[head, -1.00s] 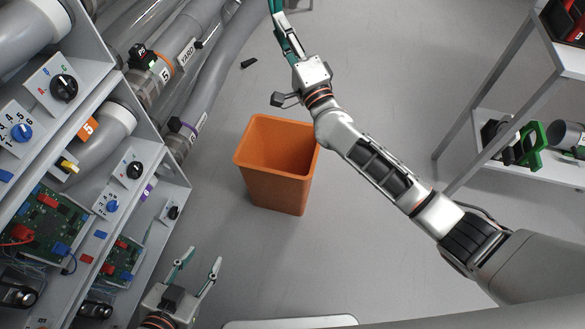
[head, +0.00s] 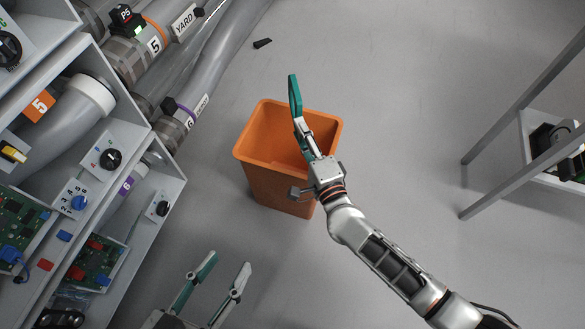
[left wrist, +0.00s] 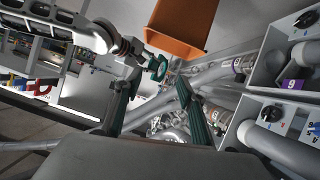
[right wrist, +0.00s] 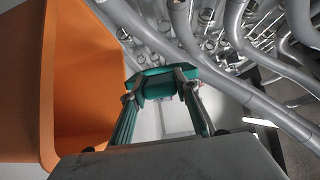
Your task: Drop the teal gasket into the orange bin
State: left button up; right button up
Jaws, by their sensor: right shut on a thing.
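The orange bin (head: 265,175) stands open on the grey floor in the middle of the head view; it also shows in the left wrist view (left wrist: 182,22) and at the left of the right wrist view (right wrist: 88,75). My right gripper (head: 299,122) is shut on the teal gasket (head: 295,94). In the head view the gasket overlaps the bin's far rim; its height above it is unclear. In the right wrist view the gasket (right wrist: 158,84) is between both fingertips, to the right of the bin's wall. My left gripper (head: 228,260) is open and empty, nearer than the bin.
A panel rack (head: 150,190) with dials and circuit boards stands at the left. Large grey pipes (head: 215,65) run along the upper left. A small black piece (head: 262,43) lies on the floor. A metal shelf (head: 525,95) stands at the right. Floor between bin and shelf is clear.

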jog(key=shift+s+f+b, duration=0.15)
jog(key=shift+f+b, duration=0.15)
jog(key=shift+f, duration=0.4)
pick_arm(q)
jog(key=d+n+b, duration=0.1)
jog(key=d+n, duration=0.1)
jog(key=s+d+n+b, duration=0.1)
jog(key=n+b, duration=0.1)
jog(key=d+n+t+b, duration=0.1)
jog(key=d+n+b, duration=0.1)
jog(key=shift+s+d+f+n+h, duration=0.35)
jog(key=shift+n+h, duration=0.05)
pick_arm(e)
notch_tip(320, 180, down, 5)
jog(key=shift+r, duration=0.1)
